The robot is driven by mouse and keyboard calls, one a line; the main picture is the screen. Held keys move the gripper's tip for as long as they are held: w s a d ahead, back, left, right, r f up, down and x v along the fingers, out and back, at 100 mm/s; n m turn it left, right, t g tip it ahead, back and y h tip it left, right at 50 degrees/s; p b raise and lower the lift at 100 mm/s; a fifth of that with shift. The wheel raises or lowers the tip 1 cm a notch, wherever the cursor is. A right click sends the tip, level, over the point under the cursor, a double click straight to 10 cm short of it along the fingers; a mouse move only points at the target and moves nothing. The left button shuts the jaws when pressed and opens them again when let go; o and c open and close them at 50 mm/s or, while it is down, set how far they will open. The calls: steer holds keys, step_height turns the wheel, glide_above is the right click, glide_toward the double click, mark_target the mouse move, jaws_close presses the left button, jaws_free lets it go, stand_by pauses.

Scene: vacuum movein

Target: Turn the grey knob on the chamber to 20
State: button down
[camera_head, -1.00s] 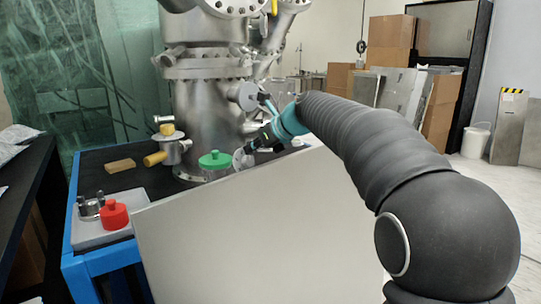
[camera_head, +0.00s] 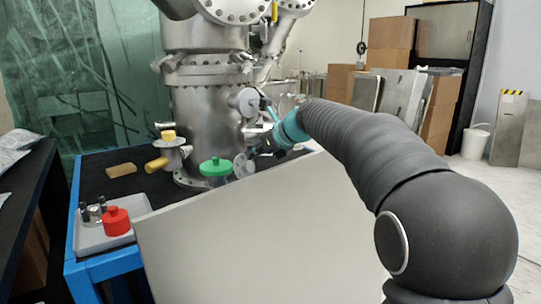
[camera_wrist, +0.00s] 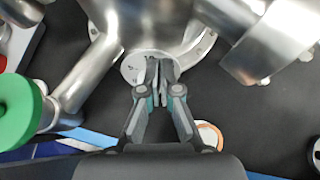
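The steel chamber (camera_head: 203,115) stands on the dark table. The grey knob (camera_wrist: 135,66), a pale disc with small dark marks, is low on it in the wrist view. In the head view the knob (camera_head: 242,163) is a small grey disc just right of the green-capped part. My gripper (camera_wrist: 159,68) points at the knob's face. Its fingers are drawn close together around a thin grey piece in front of the disc, and they hide part of the dial. I cannot read the setting. In the head view the gripper (camera_head: 254,152) is beside the knob.
A green cap (camera_head: 216,167) is just left of the knob. A red-capped part (camera_head: 116,221) sits on a grey tray (camera_head: 90,238). A brown block (camera_head: 121,170) lies behind. A large pale panel (camera_head: 255,235) stands in front of the table, below my arm.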

steer(key=shift+f, duration=0.1)
steer(key=shift+w+d+r+p, duration=0.1)
steer(key=shift+w+r+p, duration=0.1)
steer(key=shift+r+p, duration=0.3)
steer(key=s+d, duration=0.1)
steer(key=s+d+r, duration=0.1)
steer(key=s+d, duration=0.1)
steer(key=d, duration=0.1)
steer(key=shift+s+r, duration=0.35)
steer(key=shift+r, duration=0.05)
steer(key=a, duration=0.1)
steer(key=a+f+b, duration=0.1)
steer(key=a, duration=0.3)
steer(key=shift+w+f, duration=0.2)
steer(key=shift+f, duration=0.15)
steer(key=shift+x, duration=0.8)
steer(key=shift+d+f, duration=0.1)
stand_by(0.4)
